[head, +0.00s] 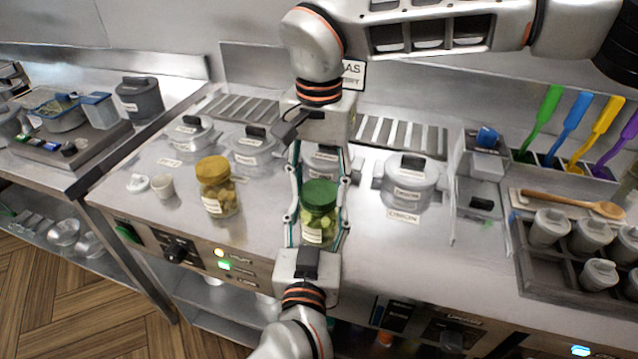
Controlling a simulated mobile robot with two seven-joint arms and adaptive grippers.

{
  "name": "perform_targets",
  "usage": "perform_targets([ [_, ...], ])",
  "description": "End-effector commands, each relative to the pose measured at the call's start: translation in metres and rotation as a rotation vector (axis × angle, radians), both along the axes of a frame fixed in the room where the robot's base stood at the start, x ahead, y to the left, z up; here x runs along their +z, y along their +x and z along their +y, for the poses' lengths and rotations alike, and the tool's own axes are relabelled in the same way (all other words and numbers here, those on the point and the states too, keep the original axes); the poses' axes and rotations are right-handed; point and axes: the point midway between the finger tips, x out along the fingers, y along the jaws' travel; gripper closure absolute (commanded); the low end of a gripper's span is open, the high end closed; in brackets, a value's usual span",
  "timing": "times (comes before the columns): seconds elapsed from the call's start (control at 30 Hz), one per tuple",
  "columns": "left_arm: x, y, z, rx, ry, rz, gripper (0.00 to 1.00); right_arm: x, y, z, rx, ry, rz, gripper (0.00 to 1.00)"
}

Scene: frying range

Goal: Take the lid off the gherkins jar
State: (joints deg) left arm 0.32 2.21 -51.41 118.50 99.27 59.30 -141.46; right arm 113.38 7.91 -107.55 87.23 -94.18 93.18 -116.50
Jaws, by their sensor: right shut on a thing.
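A jar (317,232) with green contents, which I take for the gherkins jar, stands upright on the steel counter. Its green lid (319,193) is on top of it. My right gripper (320,186) comes in from above and is shut on the lid, one finger on each side. My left gripper (316,226) comes up from the front, its fingers on both sides of the jar body; whether they press on the glass I cannot tell. The label is too small to read.
A jar with a yellow lid (212,168) stands to the left, beside a small white cup (162,186). Lidded wells (410,172) line the back. A rack of grey-lidded pots (549,227) and a wooden spoon (573,203) are at right.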

Motion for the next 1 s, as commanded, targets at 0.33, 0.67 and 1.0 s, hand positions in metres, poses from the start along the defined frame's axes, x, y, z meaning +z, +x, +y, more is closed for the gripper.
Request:
perform_targets([
  [0.33, -0.001, 0.0, 0.0, 0.0, 0.001, 0.002, 1.0, 0.011, 0.001, 0.0, -0.001, 0.0, -0.001, 0.79],
  [0.67, -0.001, 0.0, 0.0, 0.0, 0.001, 0.002, 1.0, 0.021, 0.0, 0.0, -0.001, 0.001, -0.001, 0.79],
  [1.0, -0.001, 0.0, 0.0, 0.0, 0.001, 0.002, 1.0, 0.022, 0.0, 0.0, -0.001, 0.001, -0.001, 0.79],
])
